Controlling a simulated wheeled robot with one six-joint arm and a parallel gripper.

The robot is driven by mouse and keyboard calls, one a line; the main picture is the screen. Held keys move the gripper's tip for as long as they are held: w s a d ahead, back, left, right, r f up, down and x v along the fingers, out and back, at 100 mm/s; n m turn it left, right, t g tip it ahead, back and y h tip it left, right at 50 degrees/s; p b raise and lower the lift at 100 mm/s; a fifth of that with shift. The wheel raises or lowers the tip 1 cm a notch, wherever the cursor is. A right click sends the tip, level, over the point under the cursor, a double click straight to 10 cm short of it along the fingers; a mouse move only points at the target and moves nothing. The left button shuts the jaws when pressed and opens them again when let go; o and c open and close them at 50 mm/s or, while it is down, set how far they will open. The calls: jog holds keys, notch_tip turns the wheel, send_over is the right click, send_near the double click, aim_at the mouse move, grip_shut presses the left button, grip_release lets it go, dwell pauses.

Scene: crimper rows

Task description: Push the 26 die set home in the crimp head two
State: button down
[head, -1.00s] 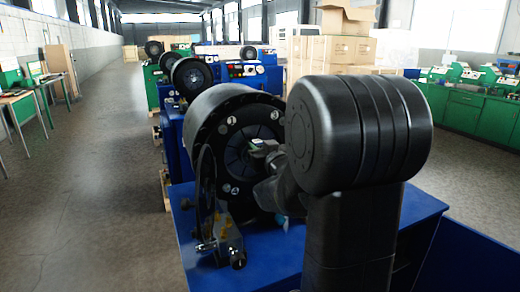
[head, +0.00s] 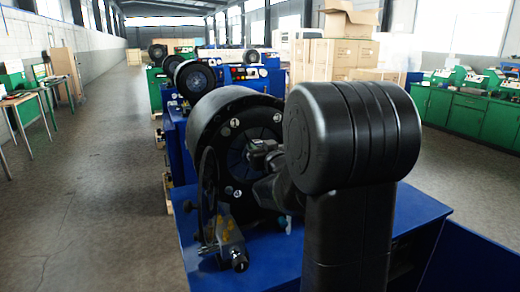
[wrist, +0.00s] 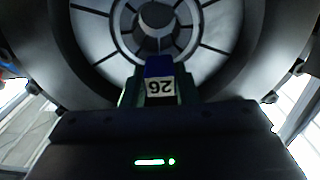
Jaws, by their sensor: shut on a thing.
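The crimp head (head: 236,120) is a large black ring with numbered marks on its face, mounted on a blue machine. In the wrist view its segmented silver face (wrist: 205,50) fills the upper part, with a dark round opening near the top centre. My gripper (head: 262,152) is in front of the head's centre, partly hidden by my arm. In the wrist view my gripper (wrist: 160,98) is shut on the 26 die set (wrist: 160,66), a blue block with a white label reading 26, upside down. The die set's far end points at the opening; its seating depth cannot be told.
A black disc-shaped bracket with metal fittings (head: 236,256) stands on the blue bench (head: 192,240) left of my arm. More blue machines with black heads (head: 194,78) stand in a row behind. The aisle (head: 90,190) on the left is clear.

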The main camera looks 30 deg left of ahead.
jog(key=shift+w+a+r, duration=0.1)
jog(key=shift+r, duration=0.15)
jog(key=c, duration=1.1)
grip_release()
jog(key=shift+o, duration=0.3)
jog(key=shift+f, duration=0.35)
jog(key=b+v, duration=0.2)
jog(key=v, duration=1.2)
jog(key=shift+r, duration=0.2)
jog(key=shift+a, duration=0.2)
jog(key=p+x, duration=0.2)
jog(key=x, duration=1.1)
jog(key=shift+w+a, duration=0.15)
jog(key=shift+w, duration=0.1)
jog(key=shift+s, duration=0.15)
